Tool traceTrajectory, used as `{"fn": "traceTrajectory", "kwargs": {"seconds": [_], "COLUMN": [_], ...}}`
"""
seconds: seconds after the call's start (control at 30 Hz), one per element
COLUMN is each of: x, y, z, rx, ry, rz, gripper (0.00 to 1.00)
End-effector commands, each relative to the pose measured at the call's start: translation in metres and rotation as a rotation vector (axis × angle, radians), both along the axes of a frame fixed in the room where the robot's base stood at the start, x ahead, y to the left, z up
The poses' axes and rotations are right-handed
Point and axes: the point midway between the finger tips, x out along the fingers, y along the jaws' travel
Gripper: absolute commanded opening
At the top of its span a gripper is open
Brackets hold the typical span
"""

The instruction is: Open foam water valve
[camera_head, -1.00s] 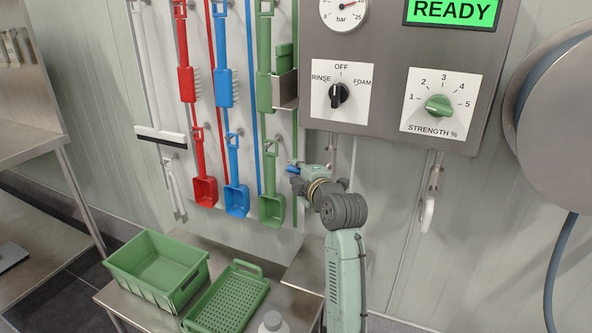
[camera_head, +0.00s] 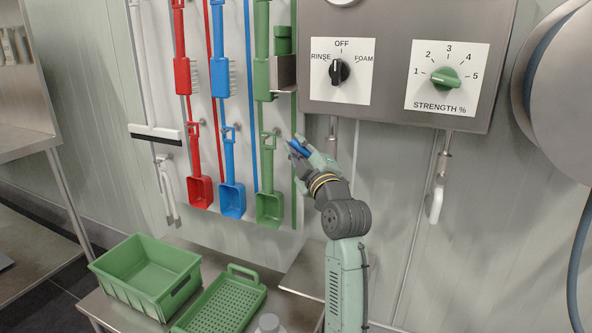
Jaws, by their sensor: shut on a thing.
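A steel control panel (camera_head: 400,112) is on the wall. Its black selector knob (camera_head: 339,72) has RINSE, OFF and FOAM marks, and its green strength knob (camera_head: 446,78) has a numbered scale. A short pipe (camera_head: 333,127) runs down from the panel's left underside. My gripper (camera_head: 301,150) is below and left of that pipe, shut on a slim blue handle (camera_head: 299,147). The handle tilts up to the left, and my gripper hides part of it. Whether it joins the pipe cannot be seen. A white lever (camera_head: 436,203) hangs from the right pipe.
Red, blue and green scoops and brushes hang left of my gripper; the green scoop (camera_head: 270,208) is nearest. A green crate (camera_head: 148,272) and a perforated green tray (camera_head: 222,302) sit on a low steel table. A hose reel (camera_head: 560,105) is at far right.

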Motion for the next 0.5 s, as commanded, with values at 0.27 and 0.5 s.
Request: {"fn": "traceTrajectory", "kwargs": {"seconds": [0.27, 0.5], "x": [-0.004, -0.009], "y": [-0.01, -0.021], "z": [0.009, 0.021], "rx": [0.247, 0.459], "ry": [-0.095, -0.177], "rz": [0.003, 0.004], "gripper": [0.0, 0.0]}}
